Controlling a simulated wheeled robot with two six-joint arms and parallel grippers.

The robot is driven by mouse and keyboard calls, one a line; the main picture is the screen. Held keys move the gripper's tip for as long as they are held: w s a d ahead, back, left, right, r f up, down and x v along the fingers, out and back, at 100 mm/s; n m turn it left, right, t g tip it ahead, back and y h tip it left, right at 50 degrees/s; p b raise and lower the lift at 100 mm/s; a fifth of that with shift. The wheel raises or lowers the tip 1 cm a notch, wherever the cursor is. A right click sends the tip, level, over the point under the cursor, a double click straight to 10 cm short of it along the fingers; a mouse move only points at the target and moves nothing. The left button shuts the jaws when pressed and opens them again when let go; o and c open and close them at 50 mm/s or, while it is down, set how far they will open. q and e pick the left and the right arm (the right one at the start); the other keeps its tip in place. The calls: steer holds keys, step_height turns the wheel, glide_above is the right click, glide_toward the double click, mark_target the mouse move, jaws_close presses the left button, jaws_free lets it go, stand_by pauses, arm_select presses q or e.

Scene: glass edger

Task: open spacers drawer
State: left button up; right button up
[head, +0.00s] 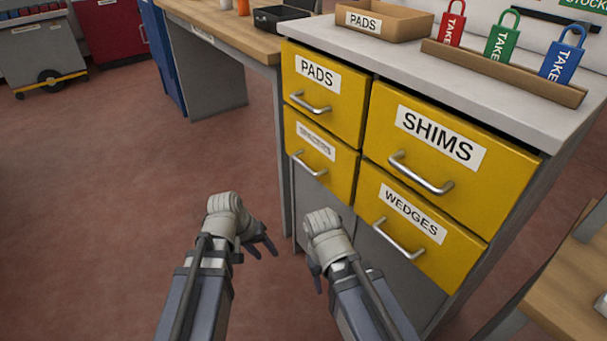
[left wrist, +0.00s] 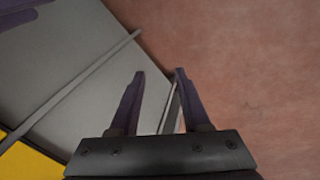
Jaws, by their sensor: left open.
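The spacers drawer (head: 345,176) is the lower left yellow drawer of the cabinet in the head view. Its white label is blurred, and it has a silver bar handle (head: 308,166). Its front is flush with its neighbours, so it is shut. My left gripper (head: 264,247) is below and left of this drawer, in front of the cabinet and apart from the handle. In the left wrist view its two fingers (left wrist: 159,73) are apart with nothing held. My right gripper (head: 317,286) is below the drawer, its fingers partly hidden by its own wrist.
The pads drawer (head: 335,118), shims drawer (head: 385,130) and wedges drawer (head: 375,205) surround it, all shut. A wooden bench (head: 245,44) stands at the left of the cabinet, with a wooden table (head: 565,285) at right. Red floor (head: 110,200) at left is clear.

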arm_select(q)
steer(key=w+d+r+n+t+h, duration=0.4)
steer(key=w+d+r+h, duration=0.15)
steer(key=w+r, duration=0.35)
steer(key=n+t+h, duration=0.3)
steer(key=h, duration=0.1)
glide_toward(303, 164)
steer(key=w+d+f, duration=0.1)
steer(key=d, duration=0.1)
steer(key=shift+b+x, duration=0.75)
steer(key=shift+x, duration=3.25)
steer(key=shift+w+a, duration=0.15)
jaws_close()
